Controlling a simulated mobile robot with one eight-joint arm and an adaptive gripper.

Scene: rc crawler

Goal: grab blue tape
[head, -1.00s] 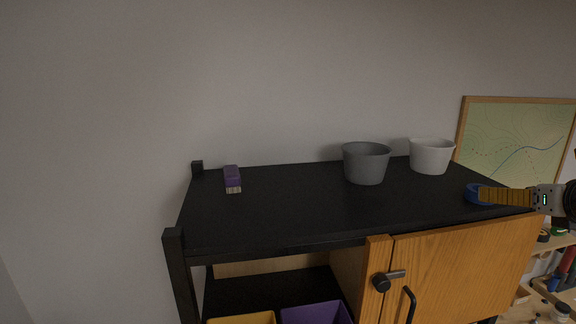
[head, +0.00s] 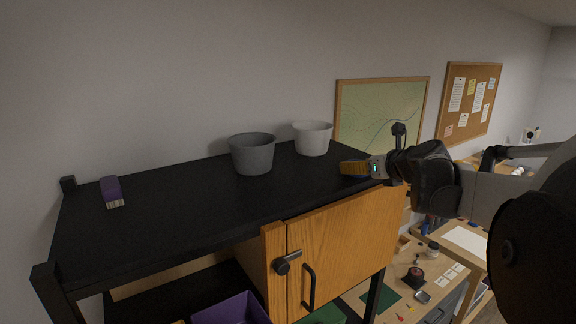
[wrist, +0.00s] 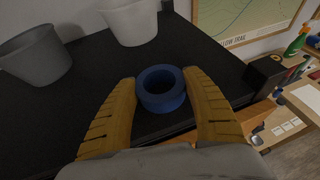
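The blue tape (wrist: 148,101) is a thick ring lying flat on the black shelf top near its front right edge. In the wrist view it sits between the two yellow-brown fingers of my gripper (wrist: 160,80). The fingers are spread wide, one on each side of the ring. A thin gap seems to show at the left finger; contact at the right finger is unclear. In the head view my gripper (head: 354,168) is low over the right end of the shelf top, and its fingers largely hide the tape.
A grey bowl (head: 252,154) and a white bowl (head: 312,138) stand behind the tape along the wall. A purple brush (head: 111,191) lies at the far left of the shelf top (head: 185,205). A wooden cabinet door (head: 345,252) is below. The shelf top's middle is clear.

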